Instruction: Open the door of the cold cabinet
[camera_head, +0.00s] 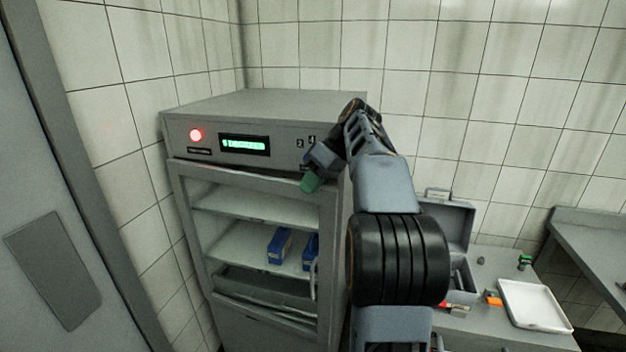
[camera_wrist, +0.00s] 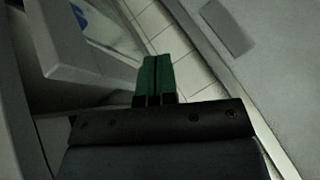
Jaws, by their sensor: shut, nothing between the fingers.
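The cold cabinet (camera_head: 255,105) is a grey box with a red lamp and a green display on its upper front. My gripper (camera_head: 312,182) has green fingertips and is shut and empty, in front of the door's upper right part, above the handle. In the wrist view the fingertips (camera_wrist: 154,80) are together, beside a pale grey frame edge.
Blue boxes (camera_head: 279,246) stand on a shelf inside the cabinet. At right a counter holds an open grey toolbox (camera_head: 447,222), a white tray (camera_head: 535,305) and small items. A grey panel (camera_head: 62,200) stands at far left. Tiled walls are behind.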

